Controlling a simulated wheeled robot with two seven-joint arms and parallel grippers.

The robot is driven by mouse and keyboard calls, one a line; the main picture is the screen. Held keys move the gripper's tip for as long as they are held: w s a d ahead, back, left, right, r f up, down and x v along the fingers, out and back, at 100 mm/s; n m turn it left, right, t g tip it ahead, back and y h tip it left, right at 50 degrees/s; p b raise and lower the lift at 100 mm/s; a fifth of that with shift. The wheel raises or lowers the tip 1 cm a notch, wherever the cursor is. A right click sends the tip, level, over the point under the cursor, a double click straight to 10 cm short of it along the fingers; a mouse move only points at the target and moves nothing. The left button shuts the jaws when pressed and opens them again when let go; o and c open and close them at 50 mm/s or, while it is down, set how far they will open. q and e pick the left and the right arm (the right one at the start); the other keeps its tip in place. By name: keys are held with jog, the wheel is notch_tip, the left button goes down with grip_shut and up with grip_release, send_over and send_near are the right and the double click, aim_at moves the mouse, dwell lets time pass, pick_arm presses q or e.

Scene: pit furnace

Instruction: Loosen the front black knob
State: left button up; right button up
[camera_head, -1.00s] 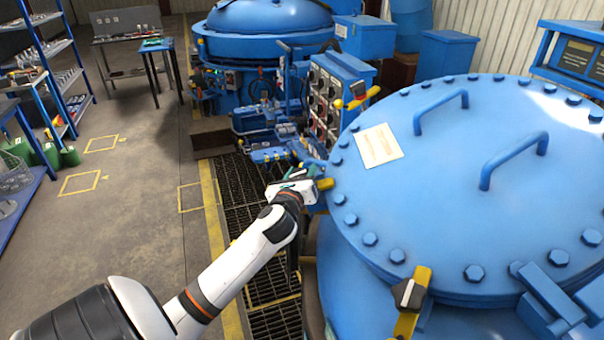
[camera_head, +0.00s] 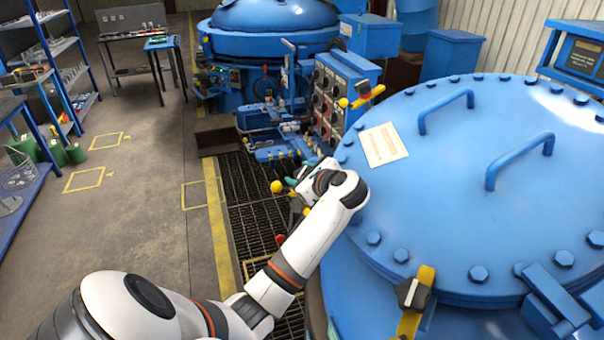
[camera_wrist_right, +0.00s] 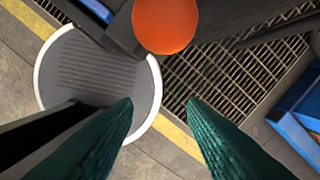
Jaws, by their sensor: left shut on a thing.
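My left gripper (camera_head: 297,182) is at the left edge of the big blue lid (camera_head: 455,190). Its teal fingers are shut on a small part there, which looks like a black knob on a yellow clamp; fingers and wrist hide it. A yellow ball (camera_head: 277,186) shows just left of the fingers. Another black knob (camera_head: 411,293) sits on a yellow clamp (camera_head: 408,322) at the lid's near edge, with no gripper on it. A third yellow clamp (camera_head: 368,97) is at the lid's far left. My right gripper (camera_wrist_right: 160,103) is open, with nothing between its fingertips.
A control panel (camera_head: 332,95) and blue machinery stand beyond my left gripper. Two blue handles (camera_head: 520,160) rise from the lid. Floor grating (camera_head: 253,200) lies left of the furnace. In the right wrist view, an orange ball (camera_wrist_right: 165,24) is close ahead of the fingers.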

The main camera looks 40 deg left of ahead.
pick_arm(q)
jog(key=shift+s+n+g+h, duration=0.2)
jog(key=shift+n+g+h, duration=0.1)
jog(key=shift+n+g, duration=1.25)
jog(key=shift+g, duration=0.35)
jog(key=o, duration=1)
jog(key=shift+d, duration=0.25)
jog(key=b+v, duration=0.4)
jog(key=v, duration=0.7)
jog(key=shift+d+r, duration=0.25)
